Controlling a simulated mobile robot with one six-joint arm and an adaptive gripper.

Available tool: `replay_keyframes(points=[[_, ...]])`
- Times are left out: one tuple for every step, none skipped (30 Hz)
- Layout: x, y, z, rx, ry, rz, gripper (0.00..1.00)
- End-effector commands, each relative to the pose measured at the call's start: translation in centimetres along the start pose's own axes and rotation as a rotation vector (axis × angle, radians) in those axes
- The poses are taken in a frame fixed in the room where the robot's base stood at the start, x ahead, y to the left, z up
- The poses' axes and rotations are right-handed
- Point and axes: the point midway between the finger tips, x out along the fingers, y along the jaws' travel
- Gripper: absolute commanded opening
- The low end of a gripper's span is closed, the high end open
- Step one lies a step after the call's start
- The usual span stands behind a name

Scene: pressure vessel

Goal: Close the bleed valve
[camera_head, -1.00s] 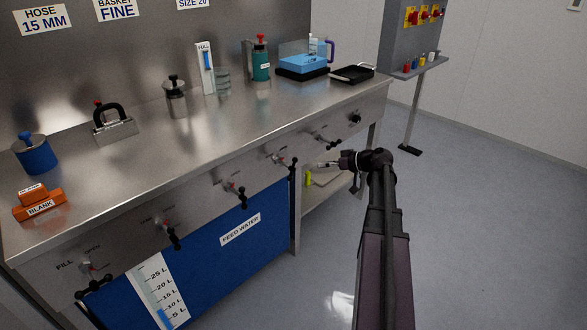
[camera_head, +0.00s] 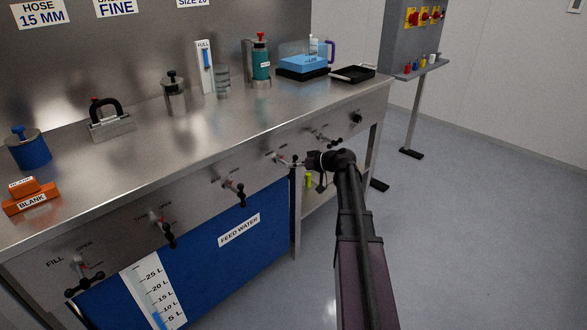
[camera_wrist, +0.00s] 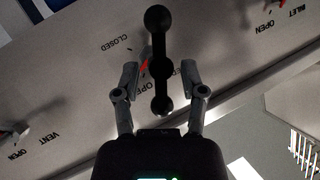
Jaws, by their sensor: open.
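My gripper (camera_head: 298,161) is open at the front panel of the bench, by the valve handle (camera_head: 281,159) fourth from the left. In the wrist view, my gripper (camera_wrist: 161,70) has one finger on each side of a black bar handle with ball ends (camera_wrist: 157,42). The handle stands nearly upright in that picture, with a gap to each finger. A red pointer (camera_wrist: 145,66) shows at its hub. "CLOSED" and part of "OPEN" are printed beside it. The valve's name is mostly hidden behind the handle and fingers, so I cannot read it as bleed.
Neighbouring valves marked "VENT" (camera_wrist: 15,135) and "INLET" (camera_wrist: 284,28) flank this one in the wrist view. The bench top (camera_head: 215,125) overhangs the panel. A blue feed water tank (camera_head: 215,255) stands below. The floor (camera_head: 470,230) to the right is clear.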

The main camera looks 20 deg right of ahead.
Motion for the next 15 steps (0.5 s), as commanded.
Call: replay_keyframes(points=[[0.27, 0.05, 0.04, 0.000, 0.000, 0.000, 0.54], [0.35, 0.04, 0.03, 0.000, 0.000, 0.000, 0.54], [0.43, 0.03, 0.02, 0.000, 0.000, 0.000, 0.54], [0.47, 0.02, 0.01, 0.000, 0.000, 0.000, 0.54], [0.49, 0.01, 0.00, 0.000, 0.000, 0.000, 0.54], [0.51, 0.00, -0.01, 0.000, 0.000, 0.000, 0.54], [0.51, -0.01, -0.01, 0.000, 0.000, 0.000, 0.54], [0.50, -0.01, -0.02, 0.000, 0.000, 0.000, 0.54], [0.50, -0.01, -0.02, 0.000, 0.000, 0.000, 0.54], [0.49, -0.02, -0.01, 0.000, 0.000, 0.000, 0.54], [0.49, -0.01, -0.01, 0.000, 0.000, 0.000, 0.54], [0.49, -0.01, -0.01, 0.000, 0.000, 0.000, 0.54], [0.49, -0.01, -0.01, 0.000, 0.000, 0.000, 0.48], [0.48, -0.01, -0.01, 0.000, 0.000, 0.000, 0.39], [0.48, -0.01, -0.01, 0.000, 0.000, 0.000, 0.27]])
